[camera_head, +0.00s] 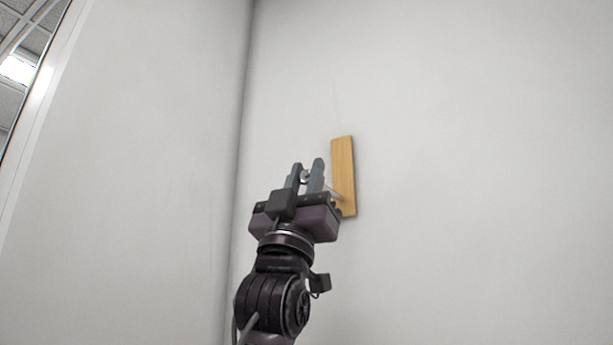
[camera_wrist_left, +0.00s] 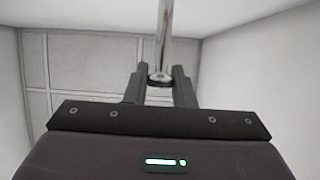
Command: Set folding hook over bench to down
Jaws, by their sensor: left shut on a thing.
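The folding hook has a wooden backboard (camera_head: 343,175) fixed upright on the wall, with a thin metal arm (camera_head: 334,192) near its lower part. My left gripper (camera_head: 306,172) is beside the board, to its left, with its fingers pointing up. It is shut on the metal hook; the hook's end (camera_head: 306,175) shows between the fingers. In the left wrist view the shiny metal hook rod (camera_wrist_left: 163,40) runs up from between the fingertips of the left gripper (camera_wrist_left: 160,80). Part of the hook's arm is hidden behind the gripper. My right gripper is not in view.
A plain white wall (camera_head: 480,150) lies behind the board. A second wall (camera_head: 150,170) meets it in a corner to the left of the gripper. The space right of the board is clear. The bench does not show.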

